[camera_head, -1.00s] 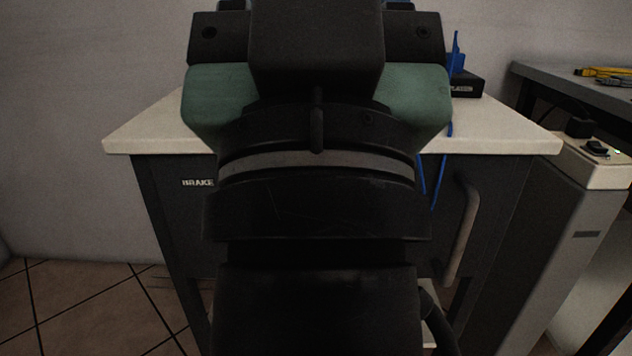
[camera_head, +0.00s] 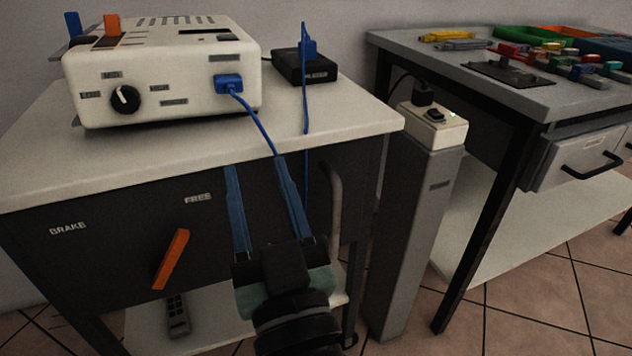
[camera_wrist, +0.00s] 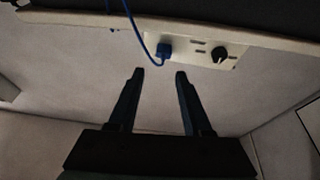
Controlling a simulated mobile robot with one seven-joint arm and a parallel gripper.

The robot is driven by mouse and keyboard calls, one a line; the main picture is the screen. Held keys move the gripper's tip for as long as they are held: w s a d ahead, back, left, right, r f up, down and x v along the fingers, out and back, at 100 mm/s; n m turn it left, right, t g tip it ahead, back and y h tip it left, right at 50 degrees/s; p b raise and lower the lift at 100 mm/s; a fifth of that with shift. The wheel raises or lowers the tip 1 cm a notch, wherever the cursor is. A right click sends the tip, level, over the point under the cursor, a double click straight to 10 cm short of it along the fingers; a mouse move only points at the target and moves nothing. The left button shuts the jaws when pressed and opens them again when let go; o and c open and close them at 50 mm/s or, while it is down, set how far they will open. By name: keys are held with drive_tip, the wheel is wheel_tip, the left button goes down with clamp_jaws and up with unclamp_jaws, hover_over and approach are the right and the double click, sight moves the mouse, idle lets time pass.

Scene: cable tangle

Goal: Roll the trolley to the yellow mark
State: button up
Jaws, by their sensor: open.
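The trolley has a white top (camera_head: 345,125) and a dark front panel marked BRAKE and FREE. Its orange lever (camera_head: 171,259) tilts with its upper end toward the FREE label. A grey upright handle (camera_head: 336,195) is on the right of the front panel, its lower part hard to see. My gripper (camera_head: 257,163) is open, in front of the panel between lever and handle, its fingers pointing up toward the top's edge. The wrist view shows its fingers (camera_wrist: 160,72) apart with nothing between them. I see no yellow floor mark in these frames.
A white device (camera_head: 160,75) stands on the trolley; its blue cable (camera_head: 255,125) hangs over the front edge. A second blue cable hangs from a black box (camera_head: 303,68). A grey pillar with a socket (camera_head: 410,220) and a workbench (camera_head: 500,90) stand to the right.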

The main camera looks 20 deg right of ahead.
drive_tip(key=s+d+f+g+h+p, duration=0.1)
drive_tip(key=s+d+f+g+p, duration=0.1)
drive_tip(key=d+f, duration=0.35)
drive_tip(key=m+g+h+p, duration=0.1)
drive_tip(key=g+p, duration=0.1)
approach(336, 224)
drive_tip(key=w+b, duration=0.1)
drive_tip(key=w, duration=0.2)
drive_tip(key=w+d+b, duration=0.1)
drive_tip(key=w, duration=0.3)
drive_tip(key=w+b, duration=0.1)
drive_tip(key=w, duration=0.2)
drive_tip(key=shift+w+d+r, duration=0.15)
drive_tip(key=shift+w+d, duration=0.15)
drive_tip(key=shift+w, duration=0.05)
clamp_jaws()
idle(0.7)
